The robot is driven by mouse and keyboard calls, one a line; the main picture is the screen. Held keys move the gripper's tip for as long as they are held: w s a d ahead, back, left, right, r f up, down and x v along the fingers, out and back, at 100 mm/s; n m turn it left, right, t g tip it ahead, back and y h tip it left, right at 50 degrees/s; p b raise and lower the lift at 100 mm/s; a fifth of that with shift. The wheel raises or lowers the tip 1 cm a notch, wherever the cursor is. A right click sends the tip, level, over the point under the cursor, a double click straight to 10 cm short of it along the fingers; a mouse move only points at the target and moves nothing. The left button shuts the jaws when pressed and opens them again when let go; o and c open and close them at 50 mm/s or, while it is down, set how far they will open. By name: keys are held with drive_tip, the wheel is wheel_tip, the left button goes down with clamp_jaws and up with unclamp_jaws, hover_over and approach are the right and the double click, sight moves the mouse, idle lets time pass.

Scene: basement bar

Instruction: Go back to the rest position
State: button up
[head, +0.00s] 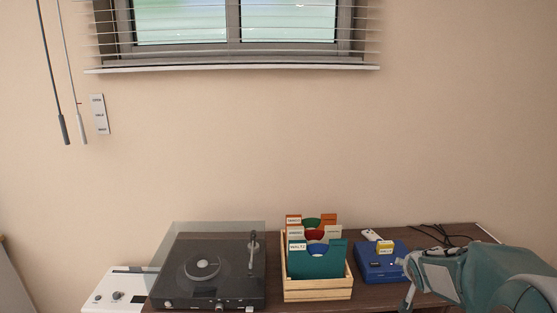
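My gripper (404,284) is at the lower right of the head view, at the front of my teal arm. Its grey fingers look spread apart, with nothing seen between them. It is just right of a blue device (372,272) with a yellow label card standing on it. From this view I cannot tell whether the gripper touches the device. The rest of my arm runs off the lower right edge.
A dark wooden table (330,303) carries a turntable (208,272) with a clear lid and a wooden crate (318,291) of labelled dividers. A white box (116,290) sits at left. Black cables (440,236) lie behind my arm. Blind wands (64,128) hang at upper left.

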drive_tip(key=s+a+r+n+g+y, duration=0.1)
drive_tip(key=s+a, duration=0.4)
drive_tip(key=s, duration=0.5)
drive_tip(key=s+a+r+n+g+y, duration=0.1)
drive_tip(key=s+a+r+n, duration=0.1)
drive_tip(key=s+a, duration=0.4)
drive_tip(key=s+a+r+n+g+y, duration=0.1)
drive_tip(key=s+a, duration=0.5)
drive_tip(key=s, duration=0.8)
drive_tip(key=shift+a+r+n+g, duration=0.15)
drive_tip(key=shift+r+n+g, duration=0.45)
drive_tip(key=shift+r+n, duration=0.2)
drive_tip(key=shift+w, duration=0.1)
